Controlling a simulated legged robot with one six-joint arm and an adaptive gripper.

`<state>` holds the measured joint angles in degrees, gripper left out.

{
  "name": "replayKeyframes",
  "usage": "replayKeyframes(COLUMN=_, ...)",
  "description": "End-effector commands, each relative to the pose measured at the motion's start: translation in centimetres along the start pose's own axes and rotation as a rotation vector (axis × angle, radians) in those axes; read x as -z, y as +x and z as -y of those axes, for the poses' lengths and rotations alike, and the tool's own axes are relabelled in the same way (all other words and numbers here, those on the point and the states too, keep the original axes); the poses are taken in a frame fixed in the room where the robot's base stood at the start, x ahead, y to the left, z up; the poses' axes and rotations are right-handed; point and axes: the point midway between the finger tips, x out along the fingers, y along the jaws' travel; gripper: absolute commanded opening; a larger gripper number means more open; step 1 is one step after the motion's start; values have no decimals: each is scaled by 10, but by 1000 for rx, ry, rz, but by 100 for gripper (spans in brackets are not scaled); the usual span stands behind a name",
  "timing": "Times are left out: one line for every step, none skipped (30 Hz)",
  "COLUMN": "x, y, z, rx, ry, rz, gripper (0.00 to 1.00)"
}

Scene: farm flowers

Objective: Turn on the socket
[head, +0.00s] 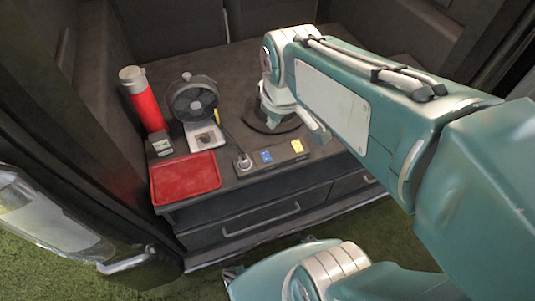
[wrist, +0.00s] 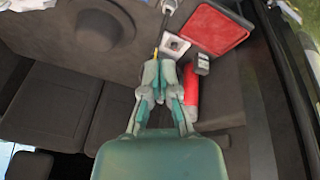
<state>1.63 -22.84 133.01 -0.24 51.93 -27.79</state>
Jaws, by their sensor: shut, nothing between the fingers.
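The dark socket strip (head: 272,167) lies along the front edge of the surface in the head view. It carries a blue switch (head: 266,156), a yellow switch (head: 297,146) and, at its left, a grey plug (head: 243,163) with a dark cable. Whether the socket is on cannot be told. My gripper (wrist: 160,68) is shut and empty in the wrist view, its fingertips close together. It appears above the surface, apart from the strip. The switches are not visible in the wrist view.
A fan (head: 192,97), a red bottle (head: 143,100), a small grey box (head: 161,144) and a red tray (head: 186,178) stand left of the strip. A white square base (wrist: 176,46) shows in the wrist view. Drawers (head: 262,219) lie below the front edge.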

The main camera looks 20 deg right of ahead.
Motion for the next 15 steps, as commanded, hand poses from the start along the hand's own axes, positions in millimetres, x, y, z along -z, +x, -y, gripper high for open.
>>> replayKeyframes(x=4, y=6, z=-3, rx=8, ry=-35, rz=18, gripper=0)
replayKeyframes(x=7, y=9, z=-5, rx=12, ry=-57, rz=25, gripper=0)
replayKeyframes(x=10, y=13, z=-8, rx=18, ry=-88, rz=36, gripper=0)
replayKeyframes(x=12, y=16, z=-9, rx=23, ry=-111, rz=44, gripper=0)
replayKeyframes(x=14, y=19, z=-11, rx=27, ry=-134, rz=51, gripper=0)
replayKeyframes(x=17, y=24, z=-14, rx=34, ry=-164, rz=61, gripper=0)
replayKeyframes(x=19, y=27, z=-15, rx=39, ry=-188, rz=68, gripper=0)
replayKeyframes(x=22, y=31, z=-17, rx=45, ry=-210, rz=76, gripper=0)
replayKeyframes(x=24, y=35, z=-19, rx=53, ry=-241, rz=85, gripper=0)
replayKeyframes(x=26, y=39, z=-21, rx=58, ry=-263, rz=91, gripper=0)
replayKeyframes(x=28, y=43, z=-22, rx=65, ry=-286, rz=99, gripper=0)
replayKeyframes(x=31, y=48, z=-25, rx=73, ry=-316, rz=107, gripper=0)
replayKeyframes(x=33, y=52, z=-26, rx=80, ry=-340, rz=114, gripper=0)
replayKeyframes(x=34, y=56, z=-28, rx=87, ry=-362, rz=120, gripper=0)
replayKeyframes(x=37, y=61, z=-30, rx=95, ry=-392, rz=128, gripper=0)
